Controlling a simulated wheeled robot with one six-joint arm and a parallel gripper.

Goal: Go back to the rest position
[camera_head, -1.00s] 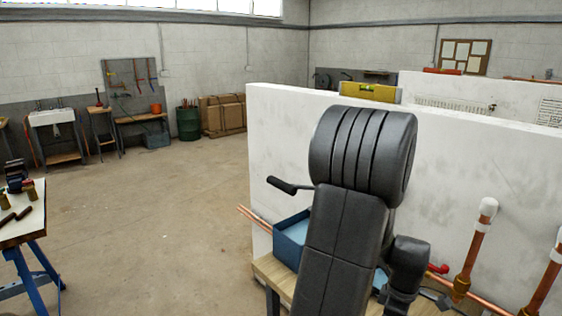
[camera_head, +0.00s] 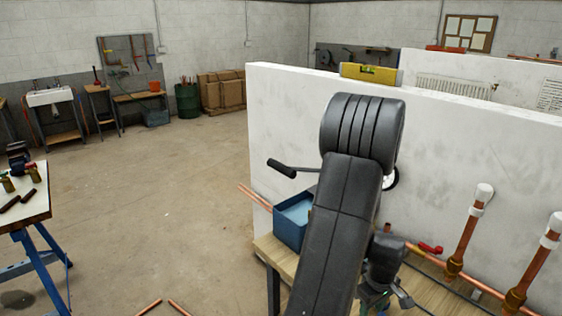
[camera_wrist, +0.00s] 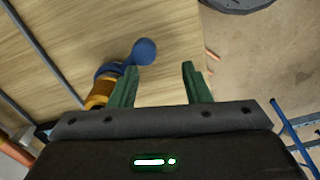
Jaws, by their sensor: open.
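My gripper (camera_wrist: 159,67) shows in the wrist view with its two green fingers apart and nothing held between them. It is above a wooden bench top (camera_wrist: 185,30). A brass valve with a blue handle (camera_wrist: 144,51) lies beside and partly behind the left finger; I cannot tell whether they touch. In the head view my black arm rises in front of the white partition wall (camera_head: 290,110) and hides part of it. The gripper end is low at the picture's bottom and mostly hidden.
A blue bin (camera_head: 292,222) stands on the wooden bench (camera_head: 272,252) left of my arm. Copper pipes with white caps (camera_head: 468,230) and a red-handled valve (camera_head: 430,248) are at the right. A yellow level (camera_head: 370,74) tops the wall. Floor (camera_head: 160,200) is open at left, beside a blue-legged worktable (camera_head: 45,232).

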